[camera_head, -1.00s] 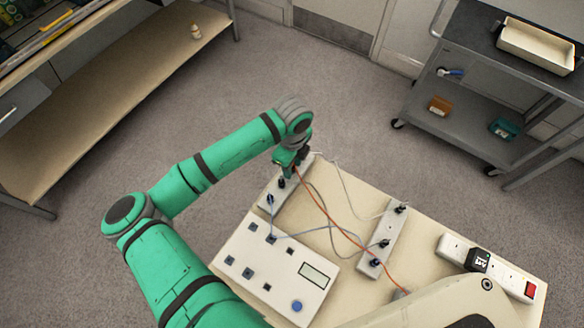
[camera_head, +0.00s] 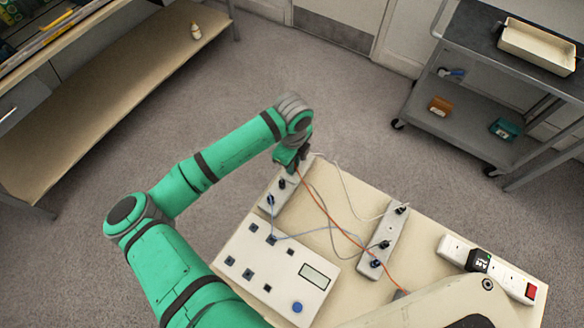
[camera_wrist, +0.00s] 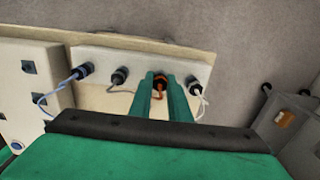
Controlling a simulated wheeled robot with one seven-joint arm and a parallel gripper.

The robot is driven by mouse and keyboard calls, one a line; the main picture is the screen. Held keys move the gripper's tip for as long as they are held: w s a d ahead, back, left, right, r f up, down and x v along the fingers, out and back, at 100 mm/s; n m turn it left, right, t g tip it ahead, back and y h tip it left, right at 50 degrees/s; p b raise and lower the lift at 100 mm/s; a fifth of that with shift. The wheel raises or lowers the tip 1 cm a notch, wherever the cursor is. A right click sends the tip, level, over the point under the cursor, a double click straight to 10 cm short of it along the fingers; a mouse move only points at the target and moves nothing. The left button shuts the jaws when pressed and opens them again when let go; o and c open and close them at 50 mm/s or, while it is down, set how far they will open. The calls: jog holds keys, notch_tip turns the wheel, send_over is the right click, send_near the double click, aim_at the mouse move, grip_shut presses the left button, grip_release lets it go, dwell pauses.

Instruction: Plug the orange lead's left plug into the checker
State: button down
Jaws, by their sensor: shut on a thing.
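My gripper (camera_wrist: 161,90) is shut on the orange lead's left plug (camera_wrist: 160,80), which is dark with orange on it. The plug is at the left grey socket strip (camera_wrist: 100,98); whether it is seated there I cannot tell. In the head view, my gripper (camera_head: 291,166) is over the far end of that strip and hides the plug. The orange lead (camera_head: 335,225) runs from it to the lower right, and its other end is hidden. The checker seems to be the white box (camera_head: 240,262) with several dark sockets, a display and a blue button, in front of the strip.
Beside the held plug are a white lead's plug (camera_wrist: 192,82), a black plug (camera_wrist: 120,75) and a blue plug (camera_wrist: 87,69). A second grey strip (camera_head: 388,232) with several plugs and a white power strip (camera_head: 512,279) are to the right. Leads cross between the strips.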

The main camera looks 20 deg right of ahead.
jog(key=shift+s+d, duration=0.1)
jog(key=shift+a+r, duration=0.1)
jog(key=shift+a, duration=0.1)
jog(key=shift+s+r, duration=0.1)
jog(key=shift+r, duration=0.1)
jog(key=shift+d+r, duration=0.1)
jog(key=shift+r, duration=1.3)
